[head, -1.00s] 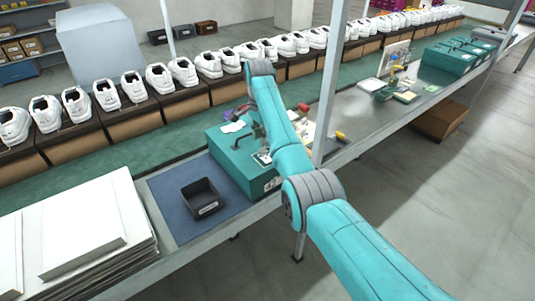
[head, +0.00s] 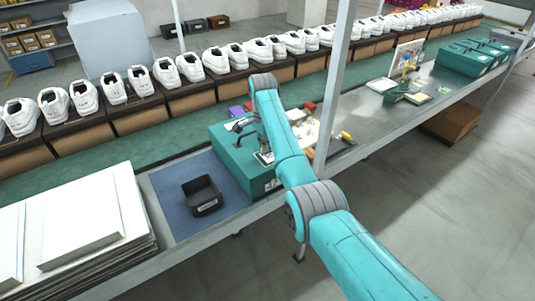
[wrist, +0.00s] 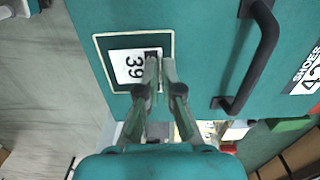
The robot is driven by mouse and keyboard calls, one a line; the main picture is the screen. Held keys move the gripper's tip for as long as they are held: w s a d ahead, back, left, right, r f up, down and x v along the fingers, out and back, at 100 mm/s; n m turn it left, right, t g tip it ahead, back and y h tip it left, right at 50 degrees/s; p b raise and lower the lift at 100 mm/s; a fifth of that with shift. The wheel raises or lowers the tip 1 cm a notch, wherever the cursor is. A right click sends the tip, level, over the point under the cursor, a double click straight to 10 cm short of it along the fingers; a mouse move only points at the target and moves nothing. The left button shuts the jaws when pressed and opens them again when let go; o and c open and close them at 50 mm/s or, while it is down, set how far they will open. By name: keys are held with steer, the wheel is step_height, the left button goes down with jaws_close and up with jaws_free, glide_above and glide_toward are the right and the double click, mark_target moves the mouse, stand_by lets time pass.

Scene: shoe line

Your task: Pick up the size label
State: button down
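The size label (wrist: 128,67) is a white card printed 39 with a dark end, lying in a thin pale frame on the teal box. My gripper (wrist: 161,64) points down at it in the wrist view, its fingertips a narrow gap apart. The left fingertip overlaps the label's right end in the picture; I cannot tell whether it touches. The label lies flat. The teal box (head: 229,158) stands on the workbench with a black handle (wrist: 260,60) on its top, right of my gripper in the wrist view. In the head view my arm hides most of the gripper.
A black tray (head: 202,196) sits on a blue mat (head: 169,207) left of the box. White boards (head: 70,228) are stacked at lower left. A conveyor with white shoes runs behind. A grey post (head: 333,85) stands close right of my arm.

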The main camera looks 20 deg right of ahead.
steer(key=shift+r, duration=0.1)
step_height(320, 180, up, 10)
stand_by(0.6)
